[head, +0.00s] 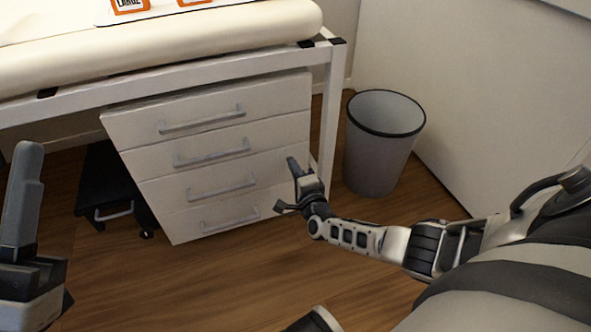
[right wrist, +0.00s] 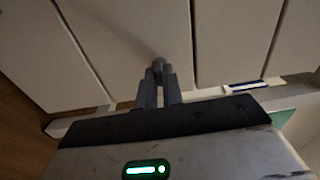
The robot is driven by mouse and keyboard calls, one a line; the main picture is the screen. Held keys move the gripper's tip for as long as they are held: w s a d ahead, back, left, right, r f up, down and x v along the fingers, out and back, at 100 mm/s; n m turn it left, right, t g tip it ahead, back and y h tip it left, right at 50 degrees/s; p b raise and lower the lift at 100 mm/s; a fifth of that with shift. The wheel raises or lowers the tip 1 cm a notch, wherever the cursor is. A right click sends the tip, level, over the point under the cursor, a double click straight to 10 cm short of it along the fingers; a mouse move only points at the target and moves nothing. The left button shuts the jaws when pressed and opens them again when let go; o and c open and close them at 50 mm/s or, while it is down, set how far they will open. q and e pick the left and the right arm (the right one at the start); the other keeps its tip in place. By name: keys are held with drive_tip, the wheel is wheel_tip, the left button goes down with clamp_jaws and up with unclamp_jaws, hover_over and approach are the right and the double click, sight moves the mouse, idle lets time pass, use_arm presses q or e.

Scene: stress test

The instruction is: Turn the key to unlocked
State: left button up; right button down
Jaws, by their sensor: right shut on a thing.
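The white drawer cabinet (head: 215,165) stands under the desk, with several drawers and grey bar handles. My right gripper (head: 293,168) is at the right side of its front. In the right wrist view, my right gripper (right wrist: 158,82) has its two fingers close together, shut on a small dark rounded thing (right wrist: 158,63) against the pale cabinet face. This looks like the key; the fingers hide most of it, so its turn angle cannot be read. My left gripper (head: 30,215) is at the left edge, away from the cabinet, with only one finger clear.
A grey waste bin (head: 372,165) stands right of the desk leg (head: 331,125). The desk top (head: 200,35) overhangs the cabinet. A dark wheeled thing (head: 108,190) is left of the cabinet. The wooden floor (head: 200,275) in front is clear.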

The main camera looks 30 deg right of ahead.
use_arm(q)
drive_tip(key=shift+w+a+f+n+t+y+p, duration=0.15)
drive_tip(key=shift+w+f+n+y+p, duration=0.15)
drive_tip(key=shift+f+n+y, duration=0.35)
drive_tip(key=shift+w+f+n+t+y+p, duration=0.15)
drive_tip(key=shift+w+f+n+y+p, duration=0.15)
drive_tip(key=shift+n+y, duration=0.55)
use_arm(e)
drive_tip(key=shift+n, duration=8.8)
drive_tip(key=c, duration=1.6)
unclamp_jaws()
drive_tip(key=shift+o, duration=0.3)
